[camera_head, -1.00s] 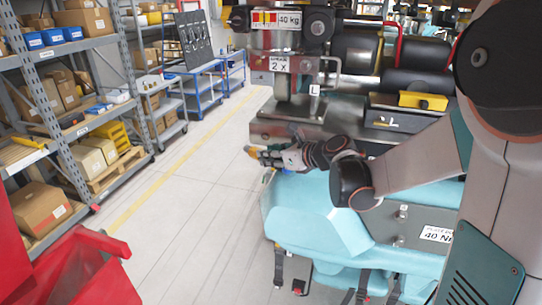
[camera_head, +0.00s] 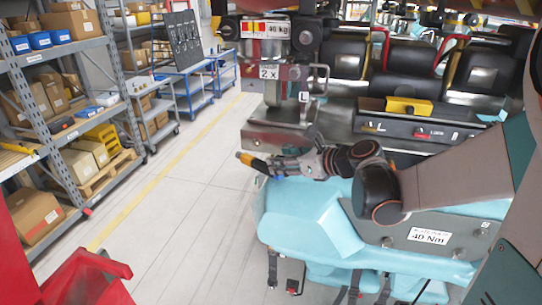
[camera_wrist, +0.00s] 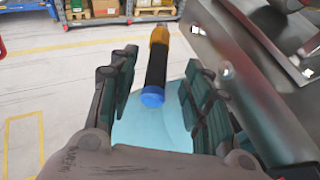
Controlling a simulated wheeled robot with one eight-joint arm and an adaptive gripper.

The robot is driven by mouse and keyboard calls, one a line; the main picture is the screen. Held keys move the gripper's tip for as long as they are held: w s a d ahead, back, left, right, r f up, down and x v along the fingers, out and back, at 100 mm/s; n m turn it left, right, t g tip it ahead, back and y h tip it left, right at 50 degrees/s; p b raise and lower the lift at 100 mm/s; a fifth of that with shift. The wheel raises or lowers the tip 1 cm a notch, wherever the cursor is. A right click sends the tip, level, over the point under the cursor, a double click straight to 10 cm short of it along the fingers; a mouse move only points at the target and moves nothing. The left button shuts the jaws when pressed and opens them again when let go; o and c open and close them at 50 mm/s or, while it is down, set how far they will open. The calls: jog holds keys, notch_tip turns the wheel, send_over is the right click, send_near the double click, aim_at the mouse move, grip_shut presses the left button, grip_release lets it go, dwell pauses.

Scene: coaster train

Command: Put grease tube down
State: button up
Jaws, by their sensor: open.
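The grease tube (camera_wrist: 156,66) is black with an orange-yellow top and a blue end cap. In the wrist view it lies between the two spread fingers of my gripper (camera_wrist: 160,72), with gaps on both sides. The turquoise cover (camera_wrist: 150,128) shows beneath its blue end. In the head view the tube (camera_head: 258,163) is at the left end of my gripper (camera_head: 292,163), by the back left edge of the turquoise cover (camera_head: 310,215). Whether the tube rests fully on the cover is unclear.
Dark machinery with metal blocks (camera_head: 285,135) stands just behind the gripper. A red bin (camera_head: 88,280) is at the lower left. Shelves with boxes (camera_head: 60,130) line the left side. The floor between (camera_head: 185,205) is clear.

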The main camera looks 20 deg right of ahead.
jog(key=v, duration=0.3)
jog(key=shift+p, duration=0.35)
